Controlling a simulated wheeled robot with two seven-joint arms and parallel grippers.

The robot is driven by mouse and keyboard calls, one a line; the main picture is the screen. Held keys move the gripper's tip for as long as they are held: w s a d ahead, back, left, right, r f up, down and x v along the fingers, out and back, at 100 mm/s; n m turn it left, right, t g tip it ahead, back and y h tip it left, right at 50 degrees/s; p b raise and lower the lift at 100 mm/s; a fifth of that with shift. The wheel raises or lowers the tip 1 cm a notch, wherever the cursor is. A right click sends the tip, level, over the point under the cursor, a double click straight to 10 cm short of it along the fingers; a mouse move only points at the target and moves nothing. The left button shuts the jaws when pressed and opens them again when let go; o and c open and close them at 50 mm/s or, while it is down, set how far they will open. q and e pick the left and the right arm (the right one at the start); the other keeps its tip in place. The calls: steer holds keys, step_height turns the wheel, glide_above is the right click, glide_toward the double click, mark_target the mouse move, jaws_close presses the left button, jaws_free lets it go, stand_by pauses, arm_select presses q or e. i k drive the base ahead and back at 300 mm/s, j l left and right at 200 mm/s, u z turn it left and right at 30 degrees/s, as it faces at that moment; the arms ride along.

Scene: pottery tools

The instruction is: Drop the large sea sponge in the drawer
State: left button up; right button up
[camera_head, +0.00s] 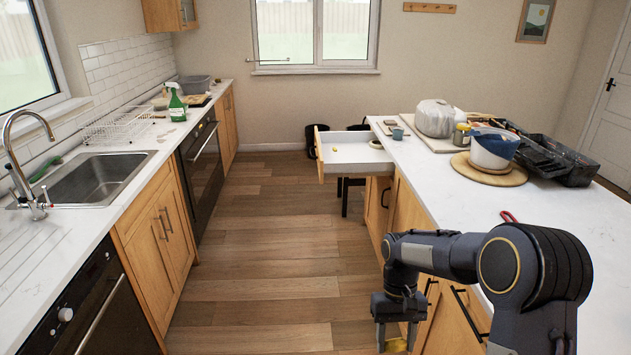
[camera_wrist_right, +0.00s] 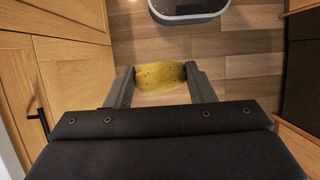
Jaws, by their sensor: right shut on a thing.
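The large sea sponge (camera_wrist_right: 160,76) is yellow and sits between the two fingers of my right gripper (camera_wrist_right: 162,84) in the right wrist view. The gripper is shut on it. In the head view, my right gripper (camera_head: 393,340) is low at the bottom, beside the island's cabinet front, and a bit of the yellow sponge (camera_head: 397,346) shows beneath it. The open drawer (camera_head: 352,153) juts out to the left from the far end of the island, well beyond the gripper. Its white inside looks mostly bare. My left gripper is out of view.
The island countertop (camera_head: 440,190) holds a round board (camera_head: 488,176) with a bowl, a wrapped lump (camera_head: 434,118) and a black toolbox (camera_head: 555,160). The sink counter (camera_head: 75,225) runs along the left. The wooden floor (camera_head: 265,260) between is clear.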

mark_target(344, 152)
steer(key=i, duration=2.25)
steer(key=i+l+u, duration=0.3)
steer(key=i+l, duration=0.3)
steer(key=i, duration=0.35)
steer(key=i+l+u, duration=0.3)
steer(key=i+l, duration=0.55)
steer(key=i, duration=0.05)
